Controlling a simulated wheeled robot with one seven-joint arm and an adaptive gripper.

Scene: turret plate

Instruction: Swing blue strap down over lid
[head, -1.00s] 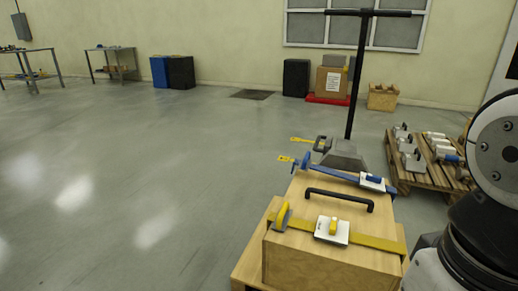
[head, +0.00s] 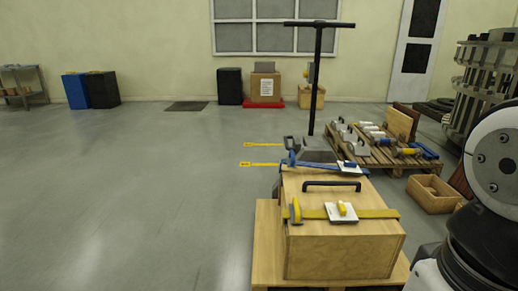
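The wooden box (head: 345,252) stands on a low wooden base at the lower middle right of the head view. Its lid (head: 310,198) carries a black handle (head: 332,184). The blue strap (head: 318,164) shows along the far edge of the lid, with a white plate with a blue part (head: 347,167) near its right end. I cannot tell whether the strap touches the lid. A yellow strap (head: 377,214) lies across the near part of the lid, with a white plate with a yellow knob (head: 342,212) on it. My gripper is out of view; only part of my arm shows at right.
A black T-handled post (head: 317,80) rises behind the box. A pallet with several tools (head: 375,148) and an open wooden crate (head: 433,194) stand to the right. Yellow tags (head: 261,164) stick out left behind the box. The floor at left (head: 130,200) is clear.

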